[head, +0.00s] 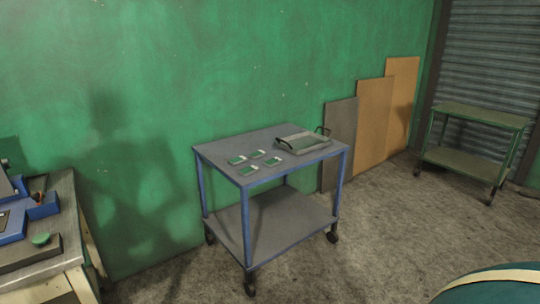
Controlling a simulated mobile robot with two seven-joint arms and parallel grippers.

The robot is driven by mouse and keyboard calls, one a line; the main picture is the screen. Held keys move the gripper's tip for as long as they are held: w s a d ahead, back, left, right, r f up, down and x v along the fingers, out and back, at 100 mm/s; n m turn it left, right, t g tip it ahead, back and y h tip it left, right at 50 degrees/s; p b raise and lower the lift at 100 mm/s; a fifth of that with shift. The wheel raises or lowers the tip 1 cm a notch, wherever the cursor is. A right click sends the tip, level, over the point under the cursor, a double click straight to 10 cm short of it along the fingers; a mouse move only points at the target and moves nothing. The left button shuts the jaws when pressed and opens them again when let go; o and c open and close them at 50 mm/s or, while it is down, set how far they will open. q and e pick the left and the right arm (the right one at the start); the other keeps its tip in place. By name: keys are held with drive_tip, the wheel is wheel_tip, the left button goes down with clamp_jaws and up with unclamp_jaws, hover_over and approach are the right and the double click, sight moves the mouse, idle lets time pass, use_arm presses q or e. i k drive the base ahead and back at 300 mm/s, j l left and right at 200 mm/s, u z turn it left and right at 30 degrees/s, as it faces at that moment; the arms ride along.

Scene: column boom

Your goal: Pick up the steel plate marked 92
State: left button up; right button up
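One plate (237,160) is at the left, one (258,154) at the back, one (273,161) at the right and one (248,170) at the front. Their markings are too small to read, so I cannot tell which is marked 92. A grey tray with dark handles (303,142) sits behind them to the right on the same top. Neither of my grippers shows in the head view.
A workbench (62,190) with blue boxes (42,206) and a green knob (40,239) stands at the left edge. Boards (374,115) lean on the green wall. A green trolley (480,114) stands at the far right. Concrete floor (375,220) is open right of the blue trolley.

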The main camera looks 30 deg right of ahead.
sight(251, 170)
drive_tip(key=i+l+z, duration=0.2)
drive_tip(key=i+l, duration=0.2)
drive_tip(key=i+l+z, duration=0.25)
drive_tip(key=i, duration=0.3)
drive_tip(key=i+l+z, duration=0.2)
drive_tip(key=i+l, duration=0.15)
drive_tip(key=i, duration=0.15)
drive_tip(key=i+l+z, duration=0.25)
drive_tip(key=i, duration=0.25)
drive_tip(key=j, duration=0.1)
